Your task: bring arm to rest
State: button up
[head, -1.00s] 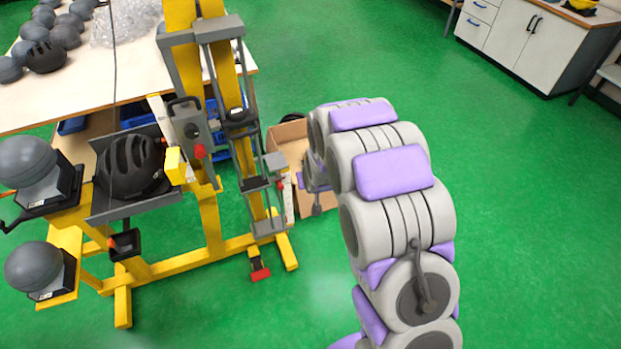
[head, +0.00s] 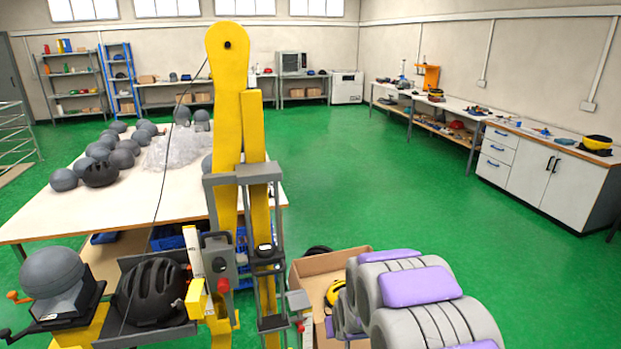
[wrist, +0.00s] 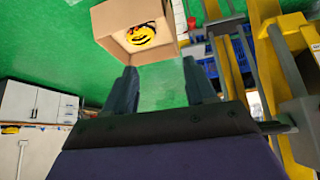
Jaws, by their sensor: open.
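My arm, grey with purple pads, shows at the lower right in the head view, folded beside the drop tower. My gripper (wrist: 162,85) shows in the wrist view with its two dark fingers apart and nothing between them. Green floor shows through the gap. In the head view the gripper itself is hidden behind my arm links.
The yellow drop tower (head: 228,110) stands left of my arm, with a black helmet (head: 153,292) beside it. A cardboard box (head: 312,267) holding a yellow helmet (head: 334,292) stands close to my arm. A table (head: 60,215) is behind. Floor at right is clear.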

jog(key=s+d+r+g, duration=0.1)
jog(key=s+r, duration=0.5)
jog(key=s, duration=0.8)
jog(key=s+d+r+m+g, duration=0.1)
jog(key=s+r+g, duration=0.3)
jog(key=s, duration=0.9)
jog(key=s+d+r+g, duration=0.3)
jog(key=s+r, duration=0.5)
jog(key=s, duration=0.6)
jog(key=shift+s+d, duration=0.15)
jog(key=shift+s, duration=0.2)
